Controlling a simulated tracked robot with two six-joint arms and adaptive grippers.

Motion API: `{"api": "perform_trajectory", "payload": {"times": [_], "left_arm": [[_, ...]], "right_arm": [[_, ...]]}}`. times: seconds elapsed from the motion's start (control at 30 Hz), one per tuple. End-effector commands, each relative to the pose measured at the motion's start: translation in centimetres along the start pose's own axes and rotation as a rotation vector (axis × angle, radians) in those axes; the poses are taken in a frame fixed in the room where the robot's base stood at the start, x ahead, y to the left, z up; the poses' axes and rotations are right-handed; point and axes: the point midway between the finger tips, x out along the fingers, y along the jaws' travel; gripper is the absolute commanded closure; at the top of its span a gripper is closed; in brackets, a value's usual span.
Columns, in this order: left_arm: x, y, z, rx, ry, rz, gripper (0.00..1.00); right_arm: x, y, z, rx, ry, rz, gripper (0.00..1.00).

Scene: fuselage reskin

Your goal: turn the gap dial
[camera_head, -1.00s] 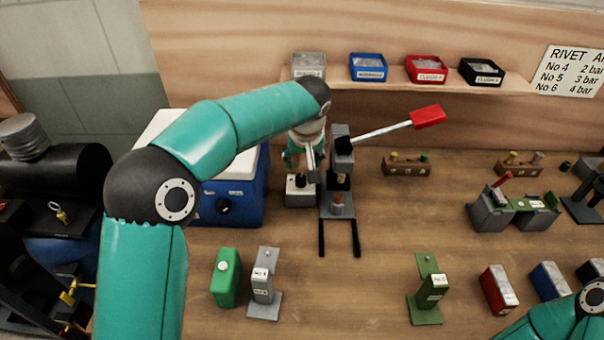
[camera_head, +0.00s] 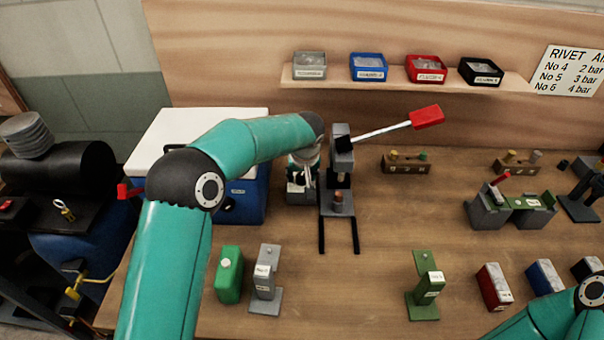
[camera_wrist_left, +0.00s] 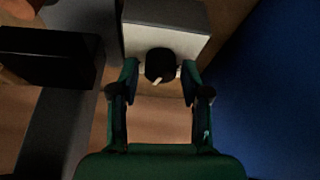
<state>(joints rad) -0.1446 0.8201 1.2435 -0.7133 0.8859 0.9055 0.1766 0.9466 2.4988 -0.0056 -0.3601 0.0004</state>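The gap dial is a round black knob (camera_wrist_left: 159,64) with a pale pointer mark, on a small light-grey box (camera_wrist_left: 170,14). In the head view this box (camera_head: 300,198) stands between the blue machine and the lever press, and the dial is mostly hidden by my gripper. My left gripper (camera_wrist_left: 159,72) is open, with one fingertip on each side of the dial; gaps show between fingers and knob. In the head view the left gripper (camera_head: 304,178) is just above the box. My right arm's edge shows at lower right; its gripper is out of view.
The lever press (camera_head: 341,160) with a red-handled lever (camera_head: 426,117) stands close right of the box. The blue machine (camera_head: 248,192) with a white lid is close on the left. Green (camera_head: 229,275) and grey (camera_head: 266,275) blocks stand in front. The bench centre is clear.

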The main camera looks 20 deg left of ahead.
Motion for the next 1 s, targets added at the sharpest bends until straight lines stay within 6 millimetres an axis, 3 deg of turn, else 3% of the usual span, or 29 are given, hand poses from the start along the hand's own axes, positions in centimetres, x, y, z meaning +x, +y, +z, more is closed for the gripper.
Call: {"api": "perform_trajectory", "payload": {"times": [0.03, 0.23, 0.43, 0.6, 0.97, 1.0], "left_arm": [[0.0, 0.0, 0.0, 0.0, 0.0, 0.0, 0.66], [0.0, 0.0, 0.0, 0.0, 0.0, 0.0, 1.0], [0.4, 0.1, 0.1, -0.045, 0.001, -0.018, 1.0], [0.3, 0.2, 0.0, -0.181, 0.003, -0.074, 1.0], [0.0, 0.1, 0.0, -0.238, 0.001, -0.1, 1.0], [0.0, 0.1, 0.0, -0.238, 0.001, -0.1, 0.64]], "right_arm": [[0.0, 0.0, 0.0, 0.0, 0.0, 0.0, 0.6], [0.0, 0.0, 0.0, 0.0, 0.0, 0.0, 0.6], [1.1, 0.4, 0.0, 0.0, 0.0, 0.0, 0.6], [2.7, 1.0, 0.0, 0.0, -0.001, 0.0, 0.6], [2.7, 1.0, 0.0, 0.0, 0.0, 0.0, 0.6], [2.7, 1.0, 0.0, 0.0, 0.0, 0.0, 0.6]]}}
